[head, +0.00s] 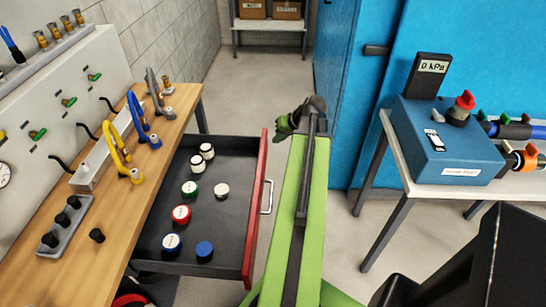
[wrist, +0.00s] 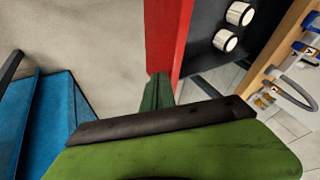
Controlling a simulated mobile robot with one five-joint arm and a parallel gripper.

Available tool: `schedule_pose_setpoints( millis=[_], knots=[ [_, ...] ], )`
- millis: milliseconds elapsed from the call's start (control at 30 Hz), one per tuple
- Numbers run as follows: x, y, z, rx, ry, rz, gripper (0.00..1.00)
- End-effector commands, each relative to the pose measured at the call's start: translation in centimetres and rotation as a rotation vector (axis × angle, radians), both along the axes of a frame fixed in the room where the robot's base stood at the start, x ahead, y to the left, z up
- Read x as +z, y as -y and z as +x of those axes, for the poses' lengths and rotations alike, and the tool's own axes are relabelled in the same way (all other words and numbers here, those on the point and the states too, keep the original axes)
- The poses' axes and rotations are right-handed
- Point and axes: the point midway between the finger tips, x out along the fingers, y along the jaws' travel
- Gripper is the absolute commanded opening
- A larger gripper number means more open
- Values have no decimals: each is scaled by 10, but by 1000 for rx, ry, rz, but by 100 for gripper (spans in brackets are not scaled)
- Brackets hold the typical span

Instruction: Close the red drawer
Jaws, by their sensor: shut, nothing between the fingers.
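The red drawer front (head: 256,205) stands pulled out from under the wooden workbench (head: 150,150), with a metal handle (head: 267,197) on its outer face. Its dark tray (head: 225,237) holds several round capped containers with white, green, red and blue lids. My gripper (head: 302,115) is near the far end of the drawer front, just to its right. In the wrist view the red front (wrist: 165,40) rises beyond my gripper (wrist: 157,92), which appears close to its edge; I cannot tell if they touch. The fingers are shut and hold nothing; they are partly hidden by my wrist.
A table with a blue gauge box (head: 445,140) reading 0 kPa stands at right. A blue cabinet (head: 345,90) is behind it. The floor (head: 262,85) beyond my arm is clear.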

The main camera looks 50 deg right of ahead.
Motion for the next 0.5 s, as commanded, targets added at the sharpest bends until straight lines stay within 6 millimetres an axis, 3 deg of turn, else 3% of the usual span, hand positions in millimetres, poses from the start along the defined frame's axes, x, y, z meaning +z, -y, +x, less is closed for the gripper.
schedule_pose_setpoints(
  millis=[33,100,200,367,500],
  knots=[
    [-9,19,-19,-38,20,-5,0],
    [-9,35,-36,-73,42,-13,0],
    [-8,45,-47,-94,55,-19,0],
    [-10,46,-46,-94,56,-20,0],
    [-30,47,-35,-94,55,-19,0]
  ],
)
